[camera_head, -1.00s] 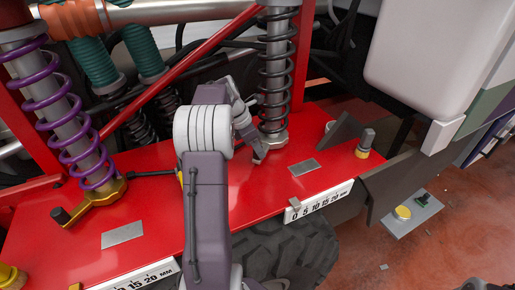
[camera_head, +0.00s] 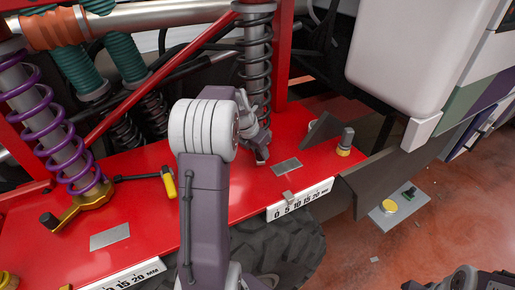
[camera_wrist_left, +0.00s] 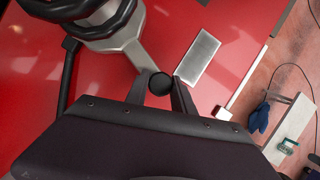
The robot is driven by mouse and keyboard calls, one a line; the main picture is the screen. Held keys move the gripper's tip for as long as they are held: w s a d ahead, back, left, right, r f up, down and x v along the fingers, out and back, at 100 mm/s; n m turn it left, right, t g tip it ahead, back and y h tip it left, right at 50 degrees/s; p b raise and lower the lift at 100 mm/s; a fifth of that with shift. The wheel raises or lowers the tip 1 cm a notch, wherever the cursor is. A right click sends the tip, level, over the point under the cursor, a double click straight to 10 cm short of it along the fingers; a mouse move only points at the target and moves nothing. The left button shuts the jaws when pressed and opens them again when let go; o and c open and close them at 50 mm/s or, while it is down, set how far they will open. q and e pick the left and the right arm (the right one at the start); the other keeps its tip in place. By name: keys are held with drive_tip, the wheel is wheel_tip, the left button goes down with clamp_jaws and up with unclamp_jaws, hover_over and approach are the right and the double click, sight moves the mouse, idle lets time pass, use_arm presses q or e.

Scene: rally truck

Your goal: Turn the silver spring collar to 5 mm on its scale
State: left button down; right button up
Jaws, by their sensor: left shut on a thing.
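The silver spring collar (camera_wrist_left: 128,45) shows in the left wrist view at the foot of a shock absorber, with a lever ending in a black round knob (camera_wrist_left: 160,84). My left gripper (camera_wrist_left: 167,95) is shut on that knob. In the head view my left gripper (camera_head: 262,159) reaches down at the base of the black spring (camera_head: 257,60) and, with the arm, hides most of the collar. The white scale (camera_head: 302,200) is marked 0 to 20. Its small pointer tab (camera_head: 288,196) stands at about the 5 mark. My right gripper is out of view.
A gold collar (camera_head: 75,207) sits under a purple spring (camera_head: 62,125) at left, with a second scale (camera_head: 135,275) below. A dark wedge (camera_head: 318,130) and a post (camera_head: 346,142) stand at right.

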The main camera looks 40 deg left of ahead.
use_arm(q)
drive_tip(key=shift+s+a+f, duration=0.15)
drive_tip(key=shift+s+f, duration=0.2)
drive_tip(key=shift+f, duration=0.05)
drive_tip(key=c, duration=1.1)
unclamp_jaws()
drive_tip(key=shift+s+a, duration=0.1)
drive_tip(key=shift+a, duration=0.1)
drive_tip(key=shift+o, duration=0.2)
drive_tip(key=shift+a, duration=0.15)
drive_tip(key=shift+w, duration=0.35)
drive_tip(key=shift+r, duration=0.2)
drive_tip(key=b+v, duration=0.1)
drive_tip(key=v, duration=0.7)
drive_tip(key=shift+r+b, duration=0.3)
drive_tip(key=shift+r, duration=0.05)
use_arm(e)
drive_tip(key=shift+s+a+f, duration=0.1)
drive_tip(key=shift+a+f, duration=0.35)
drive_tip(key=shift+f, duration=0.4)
use_arm(q)
drive_tip(key=shift+s, duration=0.1)
